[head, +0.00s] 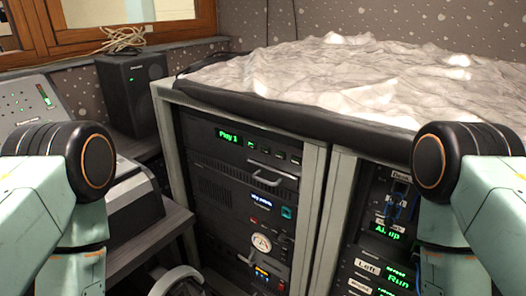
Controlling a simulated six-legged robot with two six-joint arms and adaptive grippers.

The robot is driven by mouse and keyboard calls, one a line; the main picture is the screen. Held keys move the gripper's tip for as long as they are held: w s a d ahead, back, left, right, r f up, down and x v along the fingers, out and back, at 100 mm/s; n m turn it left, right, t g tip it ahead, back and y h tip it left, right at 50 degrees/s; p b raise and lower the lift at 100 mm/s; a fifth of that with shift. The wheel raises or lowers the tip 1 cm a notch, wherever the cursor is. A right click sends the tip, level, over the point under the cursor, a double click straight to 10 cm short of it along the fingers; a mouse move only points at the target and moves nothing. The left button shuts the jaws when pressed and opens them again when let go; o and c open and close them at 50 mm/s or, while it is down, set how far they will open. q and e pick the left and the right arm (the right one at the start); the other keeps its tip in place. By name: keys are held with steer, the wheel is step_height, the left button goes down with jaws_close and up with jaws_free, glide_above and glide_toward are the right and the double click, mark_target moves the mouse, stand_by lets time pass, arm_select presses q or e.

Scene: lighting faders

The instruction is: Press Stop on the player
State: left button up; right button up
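The player (215,152) is the black top unit in the left bay of the rack. Its green display (228,137) reads "Play 1". A row of several small buttons (273,151) with green marks runs to the right of the display. The marks are too small to tell which button is Stop. Only links of my two arms show, at the left and right edges; neither gripper is in view. Nothing of mine covers the player's front.
The rack's pale frame (316,190) holds more units, including one with a round dial (261,242). A crumpled grey cover (330,75) lies on top. A black speaker (132,92) and a desk (150,235) stand left. The space before the player looks clear.

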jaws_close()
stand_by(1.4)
